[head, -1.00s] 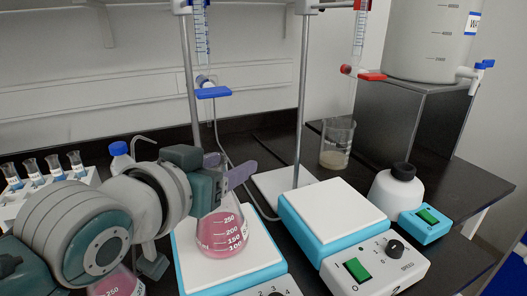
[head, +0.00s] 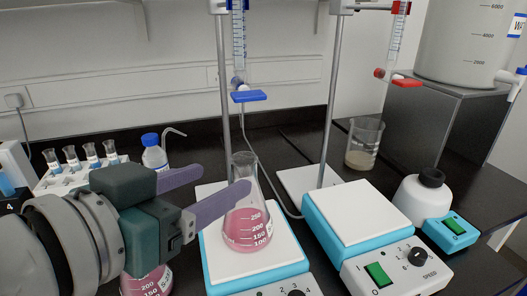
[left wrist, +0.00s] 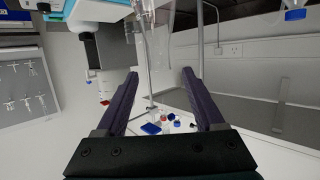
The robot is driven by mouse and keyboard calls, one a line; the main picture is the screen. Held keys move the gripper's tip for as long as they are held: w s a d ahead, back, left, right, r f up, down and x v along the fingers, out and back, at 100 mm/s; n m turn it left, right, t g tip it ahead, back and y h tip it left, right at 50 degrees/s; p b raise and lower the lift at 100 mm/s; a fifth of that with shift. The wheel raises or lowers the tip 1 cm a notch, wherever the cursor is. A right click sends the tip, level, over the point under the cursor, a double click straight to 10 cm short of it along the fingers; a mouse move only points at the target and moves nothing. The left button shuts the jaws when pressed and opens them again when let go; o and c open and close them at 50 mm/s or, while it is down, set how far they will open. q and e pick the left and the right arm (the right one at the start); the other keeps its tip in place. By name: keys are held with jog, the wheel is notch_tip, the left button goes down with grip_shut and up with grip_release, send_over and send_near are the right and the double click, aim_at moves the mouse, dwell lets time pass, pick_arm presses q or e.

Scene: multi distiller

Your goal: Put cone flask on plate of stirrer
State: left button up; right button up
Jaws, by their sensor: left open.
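A cone flask with pink liquid (head: 247,228) stands upright on the white plate of the left stirrer (head: 285,257). My left gripper (head: 224,180) is open, with its two purple fingers apart. It is left of this flask; the nearer fingertip overlaps the flask's neck in the head view, and I cannot tell if it touches. A second flask with pink liquid (head: 150,284) is partly hidden below my left gripper. My right gripper is not in view.
A second stirrer (head: 355,217) with an empty white plate stands to the right. Burette stands (head: 331,115) rise behind the stirrers. A beaker (head: 364,145), a white bottle (head: 423,197), a blue-capped wash bottle (head: 153,152) and a vial rack (head: 55,180) are around.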

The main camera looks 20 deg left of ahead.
pick_arm(q)
jog(key=s+a+f+g+y, duration=0.1)
jog(key=s+f+g, duration=0.3)
jog(key=s, duration=0.5)
jog(key=s+a+f+g+y, duration=0.1)
jog(key=s+a+f+g, duration=0.1)
jog(key=s+f+g, duration=0.3)
jog(key=s+g, duration=0.1)
jog(key=s, duration=0.3)
jog(key=shift+s+a+f+g+y, duration=0.15)
jog(key=shift+a+g+y, duration=0.15)
jog(key=shift+a+g, duration=0.1)
